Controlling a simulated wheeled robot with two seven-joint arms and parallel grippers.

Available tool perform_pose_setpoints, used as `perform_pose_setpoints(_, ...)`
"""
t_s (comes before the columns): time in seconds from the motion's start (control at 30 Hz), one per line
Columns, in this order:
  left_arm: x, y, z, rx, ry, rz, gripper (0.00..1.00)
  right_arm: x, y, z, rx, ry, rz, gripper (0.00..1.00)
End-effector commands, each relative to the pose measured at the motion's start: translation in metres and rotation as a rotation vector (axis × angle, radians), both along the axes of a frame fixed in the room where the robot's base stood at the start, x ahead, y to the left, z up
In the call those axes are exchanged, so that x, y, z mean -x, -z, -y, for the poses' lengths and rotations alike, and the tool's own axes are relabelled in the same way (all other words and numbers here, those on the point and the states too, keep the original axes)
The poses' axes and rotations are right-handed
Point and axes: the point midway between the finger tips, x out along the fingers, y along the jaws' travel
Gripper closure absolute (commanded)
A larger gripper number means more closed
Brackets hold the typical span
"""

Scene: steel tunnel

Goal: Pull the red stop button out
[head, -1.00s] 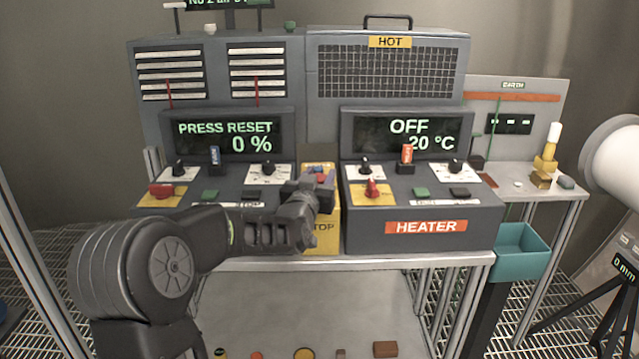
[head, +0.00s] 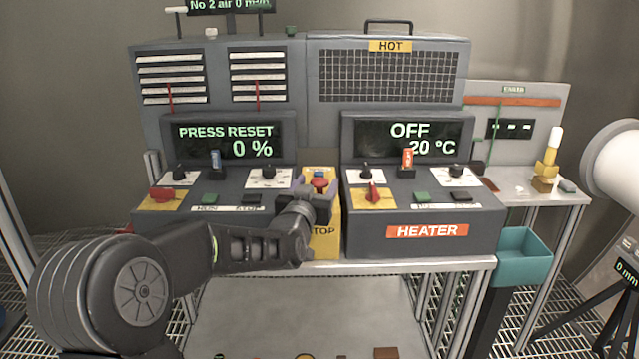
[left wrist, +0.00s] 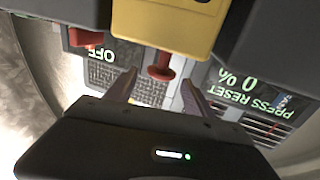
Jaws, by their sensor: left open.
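The red stop button (head: 320,183) stands on top of the yellow stop box (head: 324,236), between the two grey control consoles. My left gripper (head: 316,188) is at the button, its fingers partly covering the box top. In the left wrist view, which looks upside down, the red button (left wrist: 161,66) sticks out from the yellow box (left wrist: 170,25). The open fingers of my left gripper (left wrist: 158,80) lie on either side of the button's mushroom head, with gaps visible. My right gripper is not in view.
The left console (head: 225,222) reads PRESS RESET, 0 %. The heater console (head: 425,233) reads OFF, 20 °C. A teal bin (head: 522,258) hangs at the right. A white cylinder (head: 615,160) stands at far right.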

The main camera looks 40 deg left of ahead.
Motion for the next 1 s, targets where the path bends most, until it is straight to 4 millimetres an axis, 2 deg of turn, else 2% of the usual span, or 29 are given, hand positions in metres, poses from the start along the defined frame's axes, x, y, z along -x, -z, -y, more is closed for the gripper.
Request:
perform_pose_setpoints(0.1, 0.02, 0.001, 0.008, -0.001, 0.0, 0.003, 0.38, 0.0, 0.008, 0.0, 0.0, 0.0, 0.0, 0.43)
perform_pose_setpoints(0.3, 0.038, 0.0, 0.015, -0.001, 0.0, 0.003, 0.38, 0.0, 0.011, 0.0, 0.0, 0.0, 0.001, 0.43)
perform_pose_setpoints(1.0, 0.039, 0.0, 0.016, 0.0, 0.0, 0.001, 0.38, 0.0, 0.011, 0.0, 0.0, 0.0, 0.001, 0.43)
